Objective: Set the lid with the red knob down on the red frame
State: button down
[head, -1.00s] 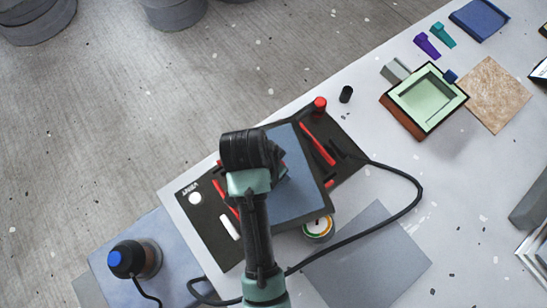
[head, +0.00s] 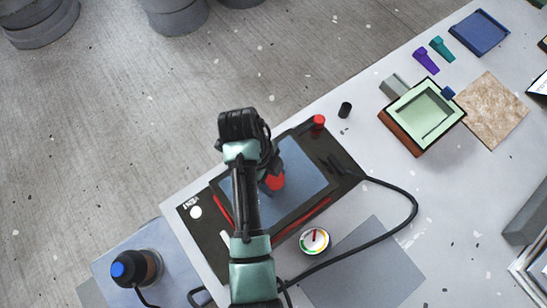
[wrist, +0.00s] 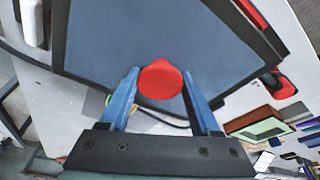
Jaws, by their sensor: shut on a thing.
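The lid is a blue-grey panel (head: 305,180) with a dark rim and a red knob (head: 274,182). My gripper (wrist: 160,76) is shut on the knob, with one blue finger on each side of it in the wrist view. The lid lies over the red frame (head: 308,214) on the black base plate, roughly lined up with it. Red strips of the frame show along the lid's lower right and left edges; the rest is hidden. I cannot tell whether the lid touches the frame or hangs just above it. My arm hides part of the lid's left side.
On the black plate (head: 345,178) are a red-topped part (head: 318,122) and a white disc (head: 196,212). A round gauge (head: 314,240) and a black hose (head: 400,223) lie close on the right. A green mould (head: 423,111) stands farther right. A dark bottle (head: 136,268) stands at lower left.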

aim_at(273, 185)
jog(key=shift+f, duration=2.5)
jog(key=shift+c, duration=0.6)
grip_release()
jog(key=p+v, duration=0.1)
jog(key=v, duration=1.1)
